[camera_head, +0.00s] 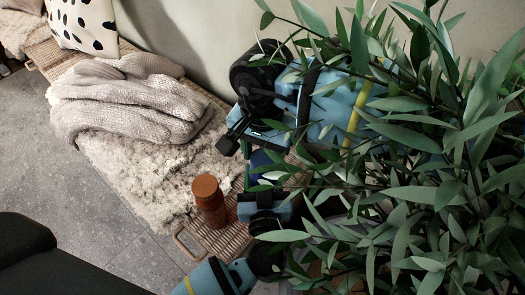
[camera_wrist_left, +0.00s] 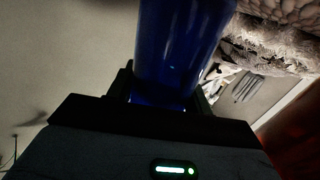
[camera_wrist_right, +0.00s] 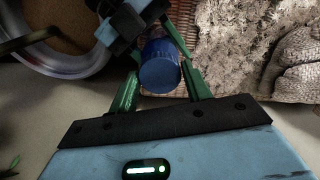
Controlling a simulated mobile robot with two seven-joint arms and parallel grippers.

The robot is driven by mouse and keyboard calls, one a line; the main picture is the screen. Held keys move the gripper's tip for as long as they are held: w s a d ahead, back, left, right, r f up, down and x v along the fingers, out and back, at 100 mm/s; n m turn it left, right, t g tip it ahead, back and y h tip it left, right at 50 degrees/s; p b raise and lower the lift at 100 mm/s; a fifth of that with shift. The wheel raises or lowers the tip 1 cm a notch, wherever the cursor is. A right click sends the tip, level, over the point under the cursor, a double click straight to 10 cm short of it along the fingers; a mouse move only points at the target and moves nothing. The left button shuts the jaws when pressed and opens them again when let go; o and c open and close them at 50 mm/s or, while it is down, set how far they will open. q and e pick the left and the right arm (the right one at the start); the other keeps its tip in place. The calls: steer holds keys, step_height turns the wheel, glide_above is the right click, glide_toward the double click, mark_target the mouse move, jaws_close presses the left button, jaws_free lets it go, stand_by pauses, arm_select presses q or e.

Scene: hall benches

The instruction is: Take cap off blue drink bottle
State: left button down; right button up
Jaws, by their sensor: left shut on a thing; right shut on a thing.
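A dark blue drink bottle (camera_head: 262,160) is between my two grippers above the woven bench, partly hidden by them and by leaves. My left gripper (camera_head: 266,193) is shut on the bottle's body; in the left wrist view the blue body (camera_wrist_left: 178,45) stands between its dark fingers. My right gripper (camera_head: 256,172) has green fingers, shut around the blue cap end (camera_wrist_right: 160,75) in the right wrist view. Beyond the cap, that view shows my left gripper (camera_wrist_right: 140,25) close by. I cannot make out any gap between cap and bottle.
An orange-brown bottle (camera_head: 208,200) stands upright on the woven bench (camera_head: 215,238), left of my grippers. A fluffy throw (camera_head: 150,180) and a knitted blanket (camera_head: 130,105) cover the bench's middle. A leafy plant (camera_head: 430,170) fills the right side, overlapping my right arm.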

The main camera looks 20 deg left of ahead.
steer(key=n, duration=1.4)
steer(key=shift+n, duration=0.3)
steer(key=shift+r, duration=0.2)
steer(key=shift+r, duration=0.75)
steer(key=shift+r, duration=0.25)
